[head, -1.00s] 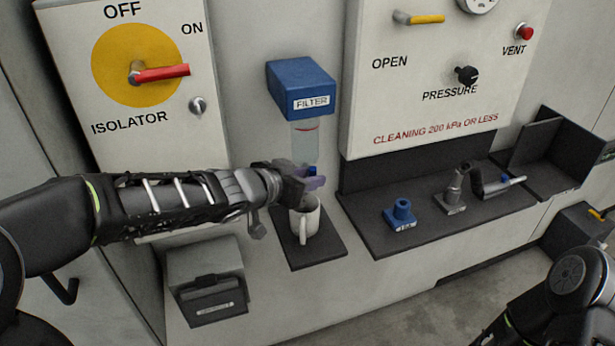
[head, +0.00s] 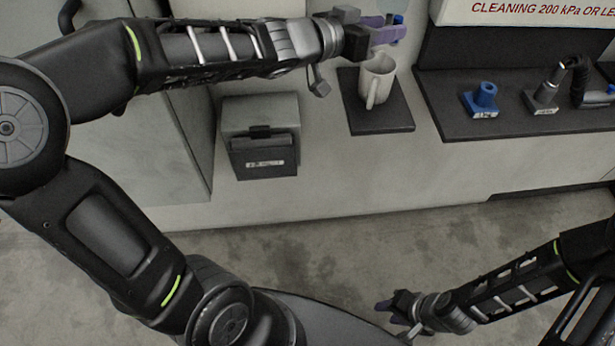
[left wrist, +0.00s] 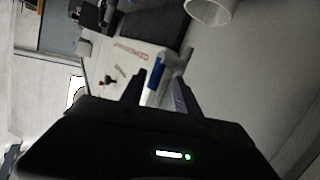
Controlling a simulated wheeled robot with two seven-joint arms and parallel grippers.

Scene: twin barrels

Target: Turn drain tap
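The filter is mostly out of the head view; only a blue piece, likely the drain tap (head: 398,19), shows at the top edge beside my left gripper (head: 388,32). The fingers stand apart with a gap, and contact cannot be told. A white mug (head: 378,80) stands upright below the gripper; it also shows in the left wrist view (left wrist: 208,10). My right gripper (head: 392,308) hangs low, far from the tap, its fingers unclear.
The mug stands on a small dark shelf (head: 396,119). A longer dark shelf (head: 455,119) to the right holds a blue fitting (head: 484,98) and a grey fitting (head: 545,95). A grey box (head: 262,113) is on the wall at left. Floor below is clear.

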